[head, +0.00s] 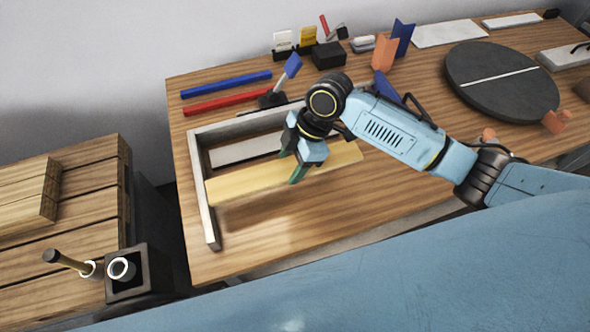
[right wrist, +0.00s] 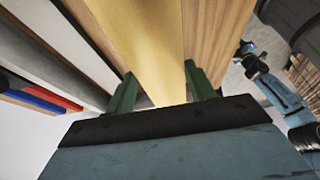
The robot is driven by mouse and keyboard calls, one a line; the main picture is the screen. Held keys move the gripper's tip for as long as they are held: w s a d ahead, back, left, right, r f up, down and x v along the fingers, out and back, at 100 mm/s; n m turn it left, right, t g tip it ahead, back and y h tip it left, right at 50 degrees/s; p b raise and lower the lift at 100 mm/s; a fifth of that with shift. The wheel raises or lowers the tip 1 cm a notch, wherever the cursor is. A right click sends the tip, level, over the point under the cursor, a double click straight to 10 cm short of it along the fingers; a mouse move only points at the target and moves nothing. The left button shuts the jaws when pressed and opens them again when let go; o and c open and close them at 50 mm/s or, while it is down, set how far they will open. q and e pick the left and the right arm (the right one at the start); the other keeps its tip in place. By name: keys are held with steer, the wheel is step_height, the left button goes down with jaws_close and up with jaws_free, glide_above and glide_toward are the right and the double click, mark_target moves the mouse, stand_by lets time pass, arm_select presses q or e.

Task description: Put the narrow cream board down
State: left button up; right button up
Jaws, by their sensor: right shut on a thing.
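The narrow cream board (head: 240,183) is a long pale-yellow strip lying roughly level over the left part of the wooden table. My right gripper (head: 293,169) is shut on it right of its middle, with green fingers on either long side. In the right wrist view the cream board (right wrist: 150,40) runs between the two fingers (right wrist: 163,92). Its left end is close to the side bar of a grey corner frame (head: 207,205). I cannot tell whether its underside touches the table.
A pale grey-white board (head: 245,150) lies inside the frame, behind the cream one. Blue (head: 226,84) and red (head: 226,104) bars lie beyond the frame. A dark round plate (head: 500,88) is at right. Table in front of the cream board is clear.

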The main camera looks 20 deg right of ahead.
mark_target(286, 189)
step_height(286, 189, down, 8)
steer(key=shift+r+b, duration=0.15)
steer(key=shift+b, duration=0.25)
steer(key=o, duration=1.1)
steer(key=p+v, duration=0.1)
steer(key=v, duration=1.1)
